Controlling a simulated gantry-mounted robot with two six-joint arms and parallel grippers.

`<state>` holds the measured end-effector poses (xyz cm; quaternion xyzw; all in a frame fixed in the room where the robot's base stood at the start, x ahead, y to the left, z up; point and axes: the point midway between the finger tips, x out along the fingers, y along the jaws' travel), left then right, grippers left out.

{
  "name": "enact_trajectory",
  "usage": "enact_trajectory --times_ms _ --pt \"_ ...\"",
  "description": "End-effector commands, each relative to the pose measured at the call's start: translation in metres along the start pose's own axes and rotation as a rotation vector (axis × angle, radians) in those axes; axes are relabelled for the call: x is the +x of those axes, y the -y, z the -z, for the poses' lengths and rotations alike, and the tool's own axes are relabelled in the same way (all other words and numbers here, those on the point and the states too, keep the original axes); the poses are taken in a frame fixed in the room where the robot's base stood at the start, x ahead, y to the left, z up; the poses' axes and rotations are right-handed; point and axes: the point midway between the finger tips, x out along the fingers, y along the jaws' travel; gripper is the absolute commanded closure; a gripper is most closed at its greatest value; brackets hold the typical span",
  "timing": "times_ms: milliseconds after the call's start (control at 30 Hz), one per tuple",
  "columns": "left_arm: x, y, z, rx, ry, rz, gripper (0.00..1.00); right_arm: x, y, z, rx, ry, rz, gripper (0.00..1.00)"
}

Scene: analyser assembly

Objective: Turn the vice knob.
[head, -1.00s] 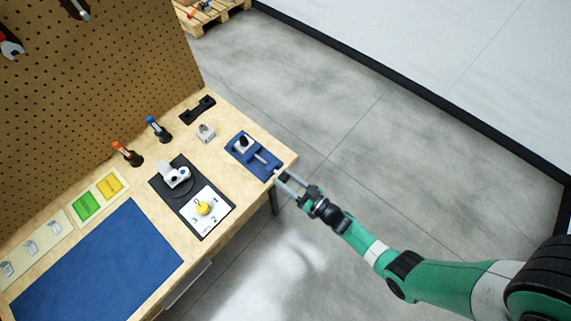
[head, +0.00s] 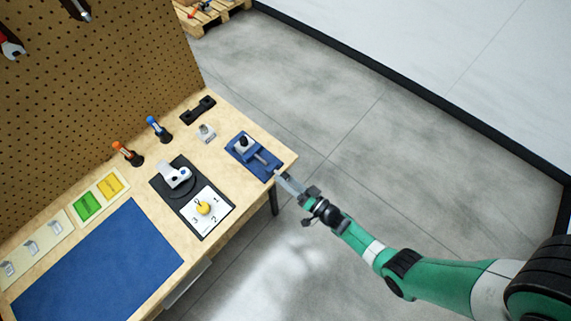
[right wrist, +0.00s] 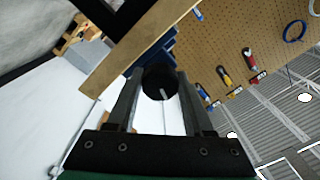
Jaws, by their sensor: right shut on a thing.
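The blue vice (head: 263,169) sits at the right end of the wooden workbench, and its upper part holds a dark and grey piece (head: 243,146). My right gripper (head: 280,177) reaches in from the right at the vice's outer end, by the bench edge. In the right wrist view, the round dark vice knob (right wrist: 158,81) lies between the two fingers of my right gripper (right wrist: 160,86), with the blue vice behind it. The gripper is shut on the knob. In the head view the fingers hide the knob. My left gripper is not in view.
A plate with a yellow dial (head: 204,208) and a blue mat (head: 100,262) lie on the bench to the left. Orange (head: 127,153) and blue (head: 157,129) tools stand near the pegboard (head: 100,100). The floor right of the bench is clear.

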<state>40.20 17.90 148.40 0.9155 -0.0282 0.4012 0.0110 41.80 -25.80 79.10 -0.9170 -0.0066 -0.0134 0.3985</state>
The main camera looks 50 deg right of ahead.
Motion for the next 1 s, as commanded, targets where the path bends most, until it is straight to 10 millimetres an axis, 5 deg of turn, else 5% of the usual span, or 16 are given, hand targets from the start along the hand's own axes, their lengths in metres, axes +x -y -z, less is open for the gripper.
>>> enact_trajectory --times_ms 267,300,467,1000 --pt "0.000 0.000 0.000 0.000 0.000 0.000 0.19 0.001 0.002 0.001 0.000 -0.003 0.005 1.00" --pt "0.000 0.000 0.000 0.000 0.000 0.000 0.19 0.001 0.002 0.001 0.000 -0.004 0.005 0.47" --pt "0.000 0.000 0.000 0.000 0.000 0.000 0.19 0.001 0.001 0.001 -0.001 -0.003 0.004 0.20" --pt "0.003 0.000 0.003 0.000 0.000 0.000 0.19 -0.011 0.001 0.002 -0.001 -0.001 -0.001 0.20"
